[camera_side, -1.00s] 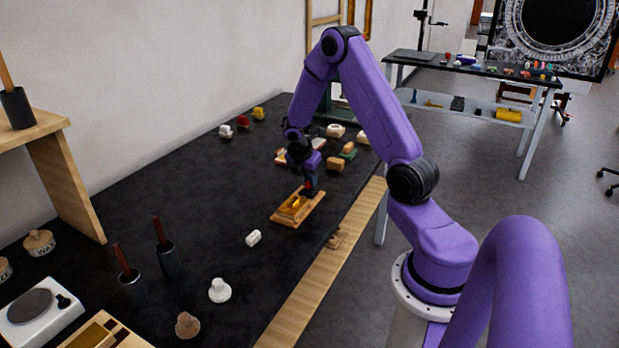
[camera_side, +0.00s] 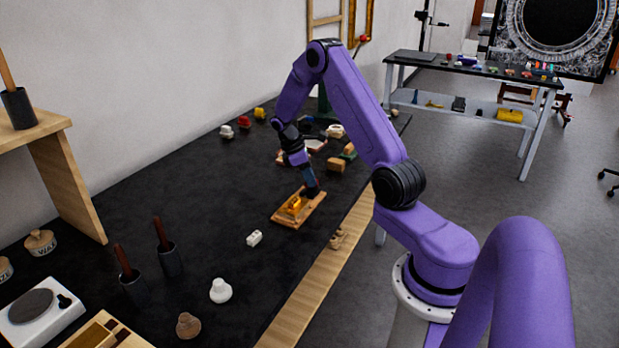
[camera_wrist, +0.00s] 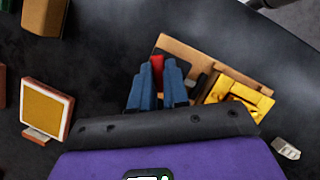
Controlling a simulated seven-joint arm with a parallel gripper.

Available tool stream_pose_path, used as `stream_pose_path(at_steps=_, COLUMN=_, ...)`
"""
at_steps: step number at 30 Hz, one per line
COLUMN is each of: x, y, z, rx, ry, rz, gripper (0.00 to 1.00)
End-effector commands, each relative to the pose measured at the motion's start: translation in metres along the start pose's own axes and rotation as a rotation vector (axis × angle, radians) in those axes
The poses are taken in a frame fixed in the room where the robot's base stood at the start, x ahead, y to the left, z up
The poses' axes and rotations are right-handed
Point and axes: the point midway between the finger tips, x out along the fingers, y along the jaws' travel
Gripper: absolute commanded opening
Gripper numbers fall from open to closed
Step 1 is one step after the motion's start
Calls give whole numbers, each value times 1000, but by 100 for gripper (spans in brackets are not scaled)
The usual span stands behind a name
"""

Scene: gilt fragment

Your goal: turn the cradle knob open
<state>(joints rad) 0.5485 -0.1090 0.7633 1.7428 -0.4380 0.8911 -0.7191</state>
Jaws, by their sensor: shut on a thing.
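The wooden cradle (camera_side: 284,219) lies flat on the dark bench, and a gold fragment (camera_side: 295,204) sits in it. In the wrist view the cradle (camera_wrist: 180,48) is partly hidden by my fingers, and the gold fragment (camera_wrist: 232,90) shows to their right. The red knob (camera_wrist: 157,66) is at the cradle's left end in that view, between my two blue fingers. My gripper (camera_wrist: 158,72) is shut on the knob. In the side view my gripper (camera_side: 312,188) reaches down at the cradle's far end, tilted, and hides the knob.
A small white block (camera_side: 254,238) lies in front of the cradle. Several blocks, including a tan one (camera_side: 336,165), stand behind it. Dark holders (camera_side: 169,258) with brown handles stand at left. The bench between is clear.

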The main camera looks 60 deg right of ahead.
Motion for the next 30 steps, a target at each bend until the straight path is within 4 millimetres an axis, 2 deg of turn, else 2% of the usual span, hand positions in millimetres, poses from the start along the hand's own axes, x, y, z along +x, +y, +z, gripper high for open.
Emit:
stream_pose_path(at_steps=15, x=-1, y=3, z=0, rx=406, ry=0, rz=-167, gripper=0)
stream_pose_path(at_steps=30, x=0, y=4, z=1, rx=565, ry=-1, rz=-234, gripper=0)
